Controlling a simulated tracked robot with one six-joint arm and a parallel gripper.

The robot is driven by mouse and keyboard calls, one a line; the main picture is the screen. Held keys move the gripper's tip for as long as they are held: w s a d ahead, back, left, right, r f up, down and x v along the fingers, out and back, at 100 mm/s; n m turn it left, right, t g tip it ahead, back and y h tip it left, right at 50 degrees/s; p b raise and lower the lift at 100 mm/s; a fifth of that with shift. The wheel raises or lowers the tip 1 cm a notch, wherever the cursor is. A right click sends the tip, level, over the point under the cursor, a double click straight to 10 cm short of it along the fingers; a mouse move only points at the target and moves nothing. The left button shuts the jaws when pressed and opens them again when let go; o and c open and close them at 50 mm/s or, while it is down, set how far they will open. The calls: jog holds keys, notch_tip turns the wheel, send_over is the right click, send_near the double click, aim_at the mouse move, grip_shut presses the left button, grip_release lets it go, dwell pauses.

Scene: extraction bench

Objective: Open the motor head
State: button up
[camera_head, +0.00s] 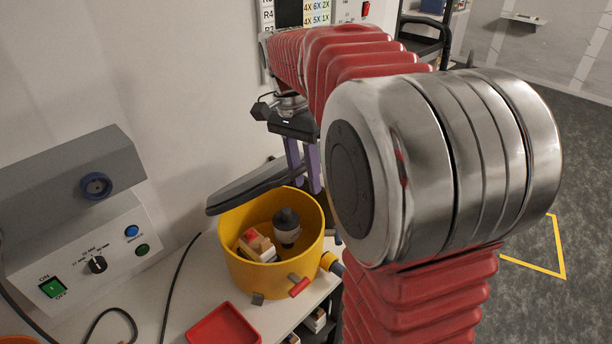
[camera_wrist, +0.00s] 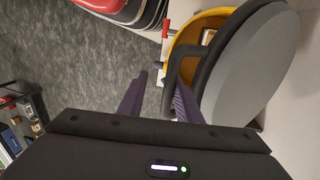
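The motor head is a dark grey round lid (camera_head: 262,186) above the yellow tub (camera_head: 268,278). It is tilted up, and the tub's inside shows in front of it. In the wrist view the lid (camera_wrist: 245,70) fills the upper right, with a black handle (camera_wrist: 170,70) on its near side. My gripper (camera_head: 304,165) has purple fingers and is by the lid's right end. In the wrist view my gripper (camera_wrist: 160,80) has its fingers apart, with the handle between them, near the right finger. A gap shows beside the left finger. Contact with the handle is unclear.
A grey control unit (camera_head: 85,220) stands left, with cables on the bench. A red tray (camera_head: 225,326) lies in front.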

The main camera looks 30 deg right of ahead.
jog(key=shift+r, duration=0.1)
jog(key=w+a+r, duration=0.1)
jog(key=w+r, duration=0.2)
jog(key=r, duration=0.4)
jog(key=w+r, duration=0.4)
jog(key=r, duration=0.3)
jog(key=shift+a, duration=0.4)
dwell(1.7)
jog(key=shift+w, duration=0.1)
jog(key=shift+c, duration=0.3)
